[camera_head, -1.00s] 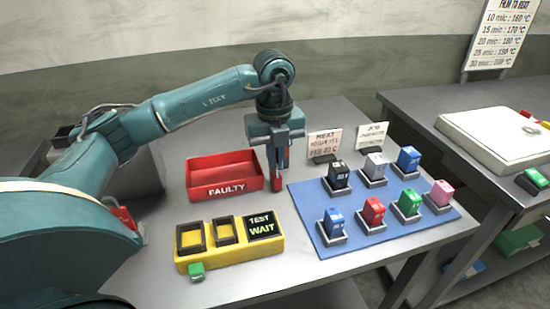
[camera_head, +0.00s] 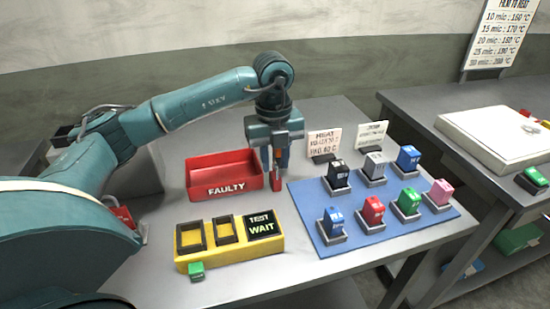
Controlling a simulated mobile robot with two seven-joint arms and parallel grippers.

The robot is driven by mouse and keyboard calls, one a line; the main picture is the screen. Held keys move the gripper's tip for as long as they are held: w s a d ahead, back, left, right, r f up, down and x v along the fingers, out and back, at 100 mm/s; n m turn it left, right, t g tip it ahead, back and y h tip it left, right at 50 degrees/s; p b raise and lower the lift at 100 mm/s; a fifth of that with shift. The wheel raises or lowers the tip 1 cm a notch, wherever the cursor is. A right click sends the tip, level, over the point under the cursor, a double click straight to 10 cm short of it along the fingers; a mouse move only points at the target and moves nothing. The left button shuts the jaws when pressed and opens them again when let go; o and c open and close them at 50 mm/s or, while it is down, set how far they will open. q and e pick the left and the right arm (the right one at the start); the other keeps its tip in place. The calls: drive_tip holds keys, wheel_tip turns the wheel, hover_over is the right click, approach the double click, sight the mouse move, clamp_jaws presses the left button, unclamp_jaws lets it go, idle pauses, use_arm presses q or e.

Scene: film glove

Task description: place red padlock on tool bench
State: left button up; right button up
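A narrow red item (camera_head: 277,184), which looks like the red padlock, stands upright at the tool bench (camera_head: 235,292) top, between the red FAULTY bin and the blue mat. My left gripper (camera_head: 277,166) points straight down over it, with its fingers around its upper part. The fingers hide much of it, and I cannot tell whether they still grip it or whether its lower end touches the bench. My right gripper is not in view.
The red FAULTY bin (camera_head: 228,189) is close on the left. The blue mat (camera_head: 333,246) on the right holds several coloured blocks on stands. A yellow test box (camera_head: 232,255) sits in front. Two small signs (camera_head: 325,140) stand behind. Another bench (camera_head: 428,103) is at right.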

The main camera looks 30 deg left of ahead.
sight(274, 176)
use_arm(q)
wheel_tip(274, 176, up, 12)
drive_tip(key=shift+s, duration=0.2)
idle(0.7)
